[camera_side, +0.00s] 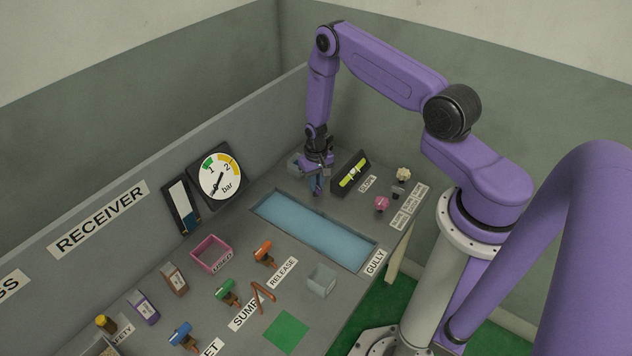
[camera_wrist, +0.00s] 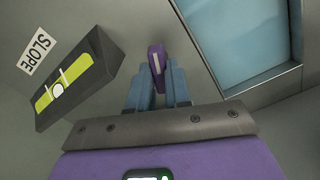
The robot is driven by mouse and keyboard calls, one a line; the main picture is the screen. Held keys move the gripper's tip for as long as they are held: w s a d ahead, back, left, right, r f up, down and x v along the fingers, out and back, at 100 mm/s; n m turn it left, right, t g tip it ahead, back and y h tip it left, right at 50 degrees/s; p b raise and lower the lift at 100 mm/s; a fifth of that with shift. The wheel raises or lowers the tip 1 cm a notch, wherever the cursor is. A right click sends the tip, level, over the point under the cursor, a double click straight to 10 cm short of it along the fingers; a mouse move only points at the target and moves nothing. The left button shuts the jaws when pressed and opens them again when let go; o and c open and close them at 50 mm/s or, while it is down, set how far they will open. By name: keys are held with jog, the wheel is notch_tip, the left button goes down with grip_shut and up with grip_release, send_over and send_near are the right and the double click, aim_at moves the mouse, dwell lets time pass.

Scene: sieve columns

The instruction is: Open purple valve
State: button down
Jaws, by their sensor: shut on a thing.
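The purple valve handle (camera_wrist: 157,55), a small purple lever with a pale stripe, shows in the wrist view between the tips of my blue fingers. My gripper (camera_wrist: 158,82) is shut on it. In the side view my gripper (camera_side: 317,186) points down at the far end of the bench, between the blue gully pool and the slope level. In that view the handle cannot be made out behind the fingers. The valve's body below the handle is hidden, so I cannot tell how far it is turned.
The slope level (camera_side: 351,172) stands close beside my gripper, and also shows in the wrist view (camera_wrist: 78,78). The gully pool (camera_side: 315,229) lies on the other side. A pink knob (camera_side: 382,203), a pressure gauge (camera_side: 218,177) and orange (camera_side: 263,250), green (camera_side: 226,290) and blue (camera_side: 181,333) valves stand farther off.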

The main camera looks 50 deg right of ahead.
jog(key=shift+n, duration=1.7)
jog(key=c, duration=1.1)
grip_release()
jog(key=shift+o, duration=0.2)
notch_tip(320, 180, up, 18)
jog(key=shift+f, duration=0.25)
